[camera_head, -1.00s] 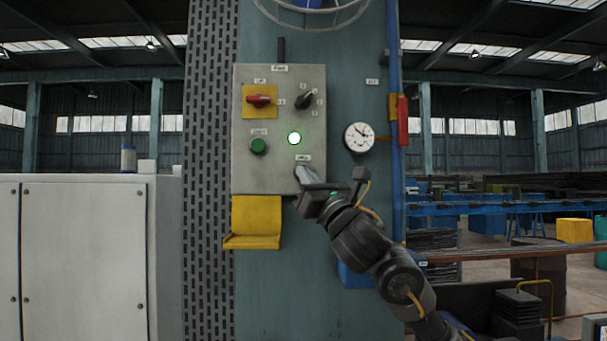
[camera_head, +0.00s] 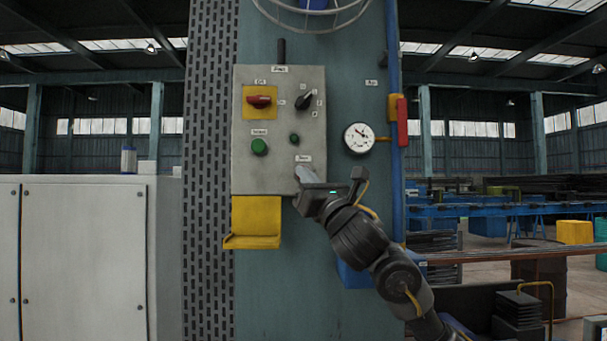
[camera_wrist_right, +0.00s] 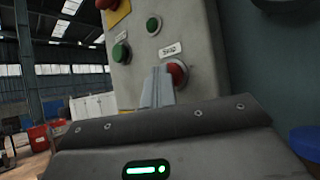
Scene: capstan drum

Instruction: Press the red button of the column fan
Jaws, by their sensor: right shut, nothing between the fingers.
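The grey control box (camera_head: 250,178) is fixed to the teal column (camera_head: 350,220), with the round wire fan cage (camera_head: 310,22) above it. The red button (camera_wrist_right: 178,74) shows in the right wrist view, low on the box under a white label. In the head view my gripper hides this button. My right gripper (camera_head: 301,172) is shut and empty, its tips at the lower right of the box. In the wrist view its fingertips (camera_wrist_right: 157,76) overlap the left part of the red button and appear at or against it. My left gripper is out of view.
The box also carries a red rotary switch (camera_head: 260,101) on yellow, a black selector (camera_head: 304,101), a green button (camera_head: 259,147) and a small dark green lamp (camera_head: 294,139). A yellow tray (camera_head: 257,217) hangs below. A gauge (camera_head: 359,138) and blue pipe (camera_head: 392,200) are right.

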